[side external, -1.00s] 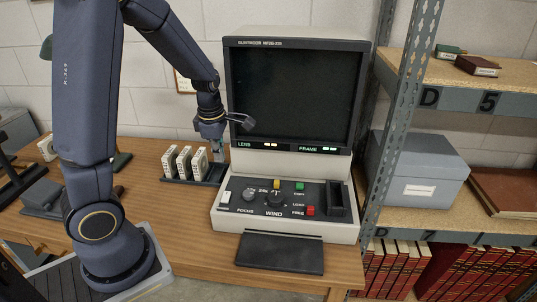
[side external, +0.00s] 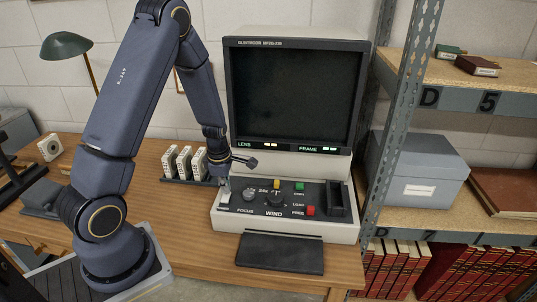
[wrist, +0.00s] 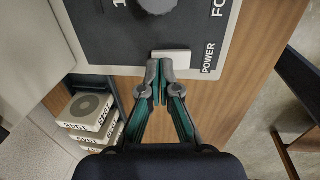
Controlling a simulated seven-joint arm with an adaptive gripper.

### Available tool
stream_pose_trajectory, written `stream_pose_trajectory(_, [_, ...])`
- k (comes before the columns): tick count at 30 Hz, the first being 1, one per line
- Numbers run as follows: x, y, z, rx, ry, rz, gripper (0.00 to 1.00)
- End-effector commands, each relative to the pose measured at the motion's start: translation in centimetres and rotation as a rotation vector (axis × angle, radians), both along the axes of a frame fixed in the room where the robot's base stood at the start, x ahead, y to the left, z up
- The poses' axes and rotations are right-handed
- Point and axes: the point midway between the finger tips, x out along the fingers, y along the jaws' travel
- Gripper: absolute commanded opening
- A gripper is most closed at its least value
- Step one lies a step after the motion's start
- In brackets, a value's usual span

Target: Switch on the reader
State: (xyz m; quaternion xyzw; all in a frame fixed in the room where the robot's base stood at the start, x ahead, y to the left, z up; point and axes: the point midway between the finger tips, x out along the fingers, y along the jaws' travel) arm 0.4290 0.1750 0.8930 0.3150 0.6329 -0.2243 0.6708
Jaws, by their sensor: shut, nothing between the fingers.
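The reader (side external: 290,90) is a beige machine with a large dark screen and a control panel below it. Its white POWER switch (wrist: 171,59) sits at the panel's edge in the wrist view. In the side view the switch (side external: 223,197) is at the panel's left end. My gripper (wrist: 159,68) is shut and empty, its fingertips right at the switch's edge; I cannot tell whether they touch it. In the side view my gripper (side external: 225,184) is just above the panel's left end. The screen is dark.
A dark rack of white boxes (side external: 184,163) stands left of the reader, close to my gripper. The focus knob (side external: 249,194), the wind knob (side external: 275,200) and coloured buttons share the panel. A metal shelf post (side external: 392,130) stands to the right.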

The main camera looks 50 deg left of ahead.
Motion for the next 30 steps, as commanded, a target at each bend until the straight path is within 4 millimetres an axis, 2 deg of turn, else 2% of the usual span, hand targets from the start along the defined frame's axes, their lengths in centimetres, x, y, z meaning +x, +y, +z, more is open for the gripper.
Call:
stream_pose_trajectory(3, [0.1, 0.1, -0.7, 0.0, 0.0, 0.0, 0.0])
stream_pose_trajectory(19, [0.3, 0.4, -1.4, -0.045, 0.049, 0.001, 0.0])
stream_pose_trajectory(30, [-0.1, 0.0, -1.3, -0.043, 0.047, 0.0, 0.0])
